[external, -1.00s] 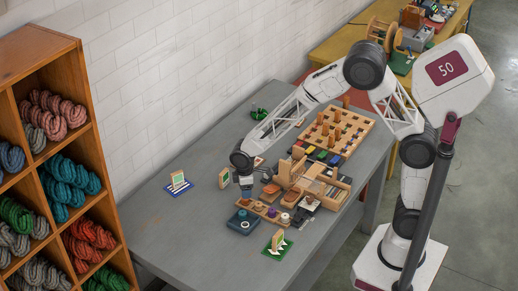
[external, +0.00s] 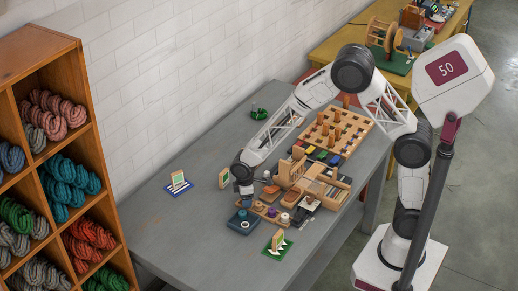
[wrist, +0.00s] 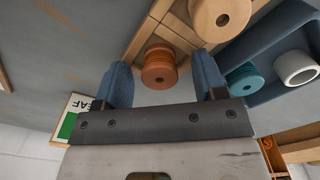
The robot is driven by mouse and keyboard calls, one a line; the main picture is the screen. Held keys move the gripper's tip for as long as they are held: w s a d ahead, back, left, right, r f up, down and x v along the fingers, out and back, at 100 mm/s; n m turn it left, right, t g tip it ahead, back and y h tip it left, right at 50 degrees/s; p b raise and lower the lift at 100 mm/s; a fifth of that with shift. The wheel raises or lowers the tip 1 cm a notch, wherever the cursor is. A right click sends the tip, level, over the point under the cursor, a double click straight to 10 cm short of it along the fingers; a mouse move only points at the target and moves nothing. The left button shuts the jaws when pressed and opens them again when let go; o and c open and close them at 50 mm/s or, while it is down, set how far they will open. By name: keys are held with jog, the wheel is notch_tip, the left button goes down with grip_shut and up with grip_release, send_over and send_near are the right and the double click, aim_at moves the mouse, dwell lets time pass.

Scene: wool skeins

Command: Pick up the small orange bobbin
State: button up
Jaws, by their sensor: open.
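The small orange bobbin (wrist: 159,68) shows in the wrist view, upright at the end of a wooden holder (wrist: 150,35). My gripper (wrist: 161,70) is open, with one blue finger on each side of the bobbin. The fingers look apart from it. In the external view my gripper (external: 245,191) is low over the left end of the wooden holder, beside the blue tray. There I cannot clearly make out the bobbin, which is small and close to my gripper.
A larger tan spool (wrist: 220,14) stands beside the bobbin. The blue tray (external: 243,222) holds a teal bobbin (wrist: 243,76) and a white ring (wrist: 296,67). The grey table (external: 180,225) is clear at the front left.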

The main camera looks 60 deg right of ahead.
jog(key=c, duration=1)
jog(key=shift+r, duration=0.15)
jog(key=shift+r, duration=0.4)
notch_tip(320, 180, up, 3)
jog(key=shift+f, duration=0.15)
jog(key=s+d, duration=0.1)
jog(key=s, duration=0.4)
jog(key=s+d, duration=0.1)
jog(key=s, duration=0.4)
jog(key=s+d+r, duration=0.1)
jog(key=s+d, duration=0.1)
jog(key=s, duration=0.3)
jog(key=shift+s+r, duration=0.1)
jog(key=shift+s, duration=0.15)
